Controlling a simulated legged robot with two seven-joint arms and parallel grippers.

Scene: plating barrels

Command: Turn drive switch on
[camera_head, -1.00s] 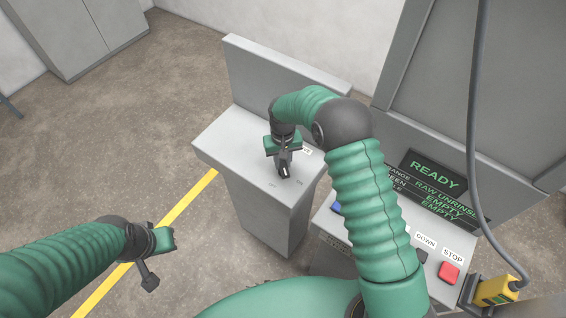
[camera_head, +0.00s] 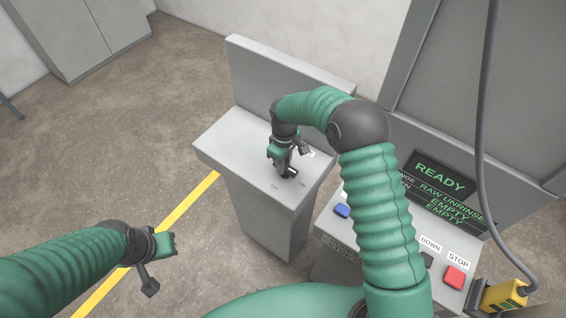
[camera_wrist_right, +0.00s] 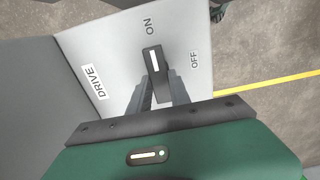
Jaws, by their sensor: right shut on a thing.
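The drive switch (camera_wrist_right: 153,62) is a dark knob with a white line on a grey panel. Its white line points at the ON label (camera_wrist_right: 149,27), and the OFF label (camera_wrist_right: 194,60) is to the right. My right gripper (camera_wrist_right: 159,88) is shut on the knob, with one finger on each side. In the head view my right gripper (camera_head: 286,171) reaches down to the top of the grey pedestal (camera_head: 232,138) and hides the switch there. My left gripper (camera_head: 157,262) hangs over the floor, away from the switch; its jaw opening is unclear.
A DRIVE label (camera_wrist_right: 95,82) is on the switch panel. To the right, a console (camera_head: 390,240) carries a blue button (camera_head: 342,210), a red STOP button (camera_head: 455,277) and a display (camera_head: 440,180) reading READY. A grey cable (camera_head: 480,120) hangs at the right.

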